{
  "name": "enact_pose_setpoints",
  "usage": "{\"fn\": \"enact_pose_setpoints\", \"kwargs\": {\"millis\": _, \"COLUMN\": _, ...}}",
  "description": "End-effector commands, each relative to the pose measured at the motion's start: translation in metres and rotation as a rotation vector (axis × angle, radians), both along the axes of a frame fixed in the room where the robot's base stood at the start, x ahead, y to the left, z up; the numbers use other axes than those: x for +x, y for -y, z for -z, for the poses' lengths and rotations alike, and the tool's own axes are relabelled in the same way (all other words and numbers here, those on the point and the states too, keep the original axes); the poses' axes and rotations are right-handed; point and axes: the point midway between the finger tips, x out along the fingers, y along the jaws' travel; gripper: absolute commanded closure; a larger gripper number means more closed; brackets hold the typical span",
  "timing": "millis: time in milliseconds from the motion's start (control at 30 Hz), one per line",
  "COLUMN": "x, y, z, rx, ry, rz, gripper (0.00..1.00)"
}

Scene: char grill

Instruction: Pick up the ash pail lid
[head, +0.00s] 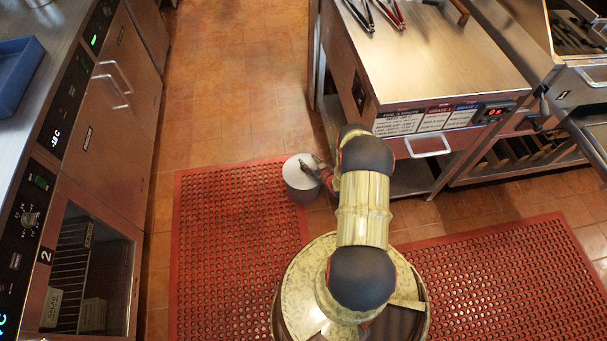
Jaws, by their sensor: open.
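A small round pail (302,192) with a dark brownish side stands on the floor at the top right corner of the left red mat. Its light grey round top, which looks like the ash pail lid (296,171), sits flat on it. My gripper (317,165) is at the right edge of the lid, small and partly hidden by my own arm. It is open. Whether its fingers touch the lid or a handle cannot be told from this view.
A steel counter (430,60) with tongs (389,12) on top stands right of the pail. Ovens (100,110) and a blue tray (15,75) line the left. Red perforated mats (225,240) cover the near floor; the tiled aisle (235,80) beyond is clear.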

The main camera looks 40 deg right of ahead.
Motion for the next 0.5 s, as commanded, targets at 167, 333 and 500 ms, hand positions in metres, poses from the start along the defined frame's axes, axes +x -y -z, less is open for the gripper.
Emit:
{"fn": "enact_pose_setpoints", "kwargs": {"millis": 167, "x": -0.032, "y": -0.02, "z": 0.038, "rx": 0.026, "ry": 0.044, "rz": 0.005, "gripper": 0.56}}
{"fn": "enact_pose_setpoints", "kwargs": {"millis": 333, "x": -0.03, "y": -0.024, "z": 0.048, "rx": 0.031, "ry": 0.057, "rz": 0.004, "gripper": 0.56}}
{"fn": "enact_pose_setpoints", "kwargs": {"millis": 500, "x": -0.015, "y": -0.022, "z": 0.056, "rx": 0.031, "ry": 0.056, "rz": 0.003, "gripper": 0.56}}
